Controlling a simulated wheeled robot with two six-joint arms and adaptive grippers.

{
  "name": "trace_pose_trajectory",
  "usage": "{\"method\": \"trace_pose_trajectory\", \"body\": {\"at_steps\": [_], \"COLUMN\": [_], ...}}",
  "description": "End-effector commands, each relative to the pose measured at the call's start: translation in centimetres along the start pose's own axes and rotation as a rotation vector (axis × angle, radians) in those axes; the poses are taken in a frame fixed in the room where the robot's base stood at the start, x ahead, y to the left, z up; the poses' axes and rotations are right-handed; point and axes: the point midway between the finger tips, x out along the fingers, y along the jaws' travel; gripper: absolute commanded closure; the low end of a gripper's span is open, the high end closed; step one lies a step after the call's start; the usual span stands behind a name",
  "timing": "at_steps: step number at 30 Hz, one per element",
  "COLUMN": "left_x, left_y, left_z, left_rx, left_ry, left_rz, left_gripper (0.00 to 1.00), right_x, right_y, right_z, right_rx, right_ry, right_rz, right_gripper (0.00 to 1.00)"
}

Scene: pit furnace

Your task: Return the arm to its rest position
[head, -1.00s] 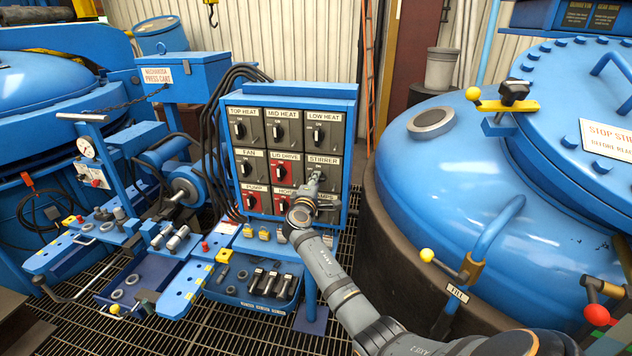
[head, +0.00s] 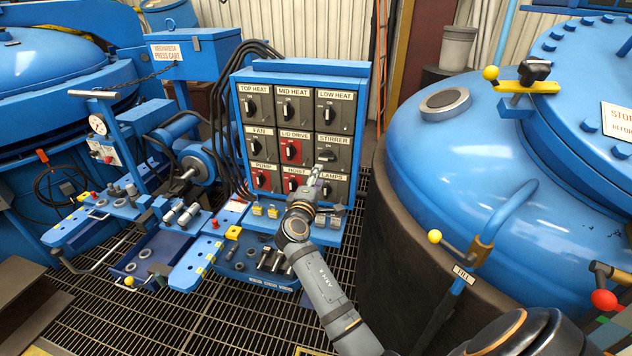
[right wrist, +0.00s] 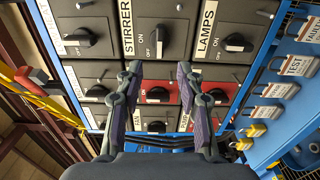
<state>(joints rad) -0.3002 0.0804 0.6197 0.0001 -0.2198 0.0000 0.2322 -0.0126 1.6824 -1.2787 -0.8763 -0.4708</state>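My right gripper (head: 314,177) is in front of the switch panel (head: 364,105), just below the stirrer switch (head: 327,156) in the head view. In the right wrist view the gripper (right wrist: 162,82) is open, with two separated fingers and nothing between them. The stirrer switch (right wrist: 160,40) shows just beyond the fingertips, apart from them. Its handle lies crosswise, unlike the upright handles of its neighbours. The lamps switch (right wrist: 238,43) is beside it. The lower switches are partly hidden by the gripper in the head view. My left gripper is not in view.
A large blue furnace vessel (head: 440,150) stands close on the right, with a yellow-knobbed fill valve (head: 434,237). A press cart (head: 190,265) with loose parts is at the left. Padlocks (right wrist: 270,112) hang beside the panel. Open grating lies below.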

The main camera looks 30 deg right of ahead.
Motion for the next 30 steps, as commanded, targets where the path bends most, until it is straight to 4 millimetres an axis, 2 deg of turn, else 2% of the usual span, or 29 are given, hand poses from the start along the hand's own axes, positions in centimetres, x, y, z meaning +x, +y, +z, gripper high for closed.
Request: {"method": "trace_pose_trajectory", "body": {"at_steps": [5, 19, 22, 23, 26, 27, 29, 30], "left_x": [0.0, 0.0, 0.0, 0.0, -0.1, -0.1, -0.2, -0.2], "left_y": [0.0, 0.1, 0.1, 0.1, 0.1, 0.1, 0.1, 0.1], "left_z": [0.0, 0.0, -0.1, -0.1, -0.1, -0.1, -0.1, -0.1], "left_rx": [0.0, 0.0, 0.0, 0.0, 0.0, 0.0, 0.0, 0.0], "left_ry": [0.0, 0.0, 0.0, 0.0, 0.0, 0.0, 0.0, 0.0], "left_rz": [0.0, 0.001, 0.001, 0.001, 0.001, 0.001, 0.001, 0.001], "left_gripper": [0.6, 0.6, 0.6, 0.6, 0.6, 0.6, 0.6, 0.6], "right_x": [-1.5, -1.6, -1.6, -1.6, -1.9, -2.4, -3.4, -4.3], "right_y": [0.0, 0.0, -1.0, -1.9, -7.5, -10.8, -16.1, -19.6], "right_z": [0.0, 0.0, -0.2, -0.4, -1.3, -1.6, -1.8, -1.7], "right_rx": [0.0, -0.001, -0.002, -0.003, 0.0, 0.007, 0.022, 0.037], "right_ry": [0.0, 0.0, 0.011, 0.02, 0.077, 0.106, 0.145, 0.166], "right_rz": [0.0, 0.001, -0.017, -0.033, -0.134, -0.195, -0.296, -0.366], "right_gripper": [0.62, 0.62, 0.62, 0.62, 0.62, 0.62, 0.62, 0.62]}}
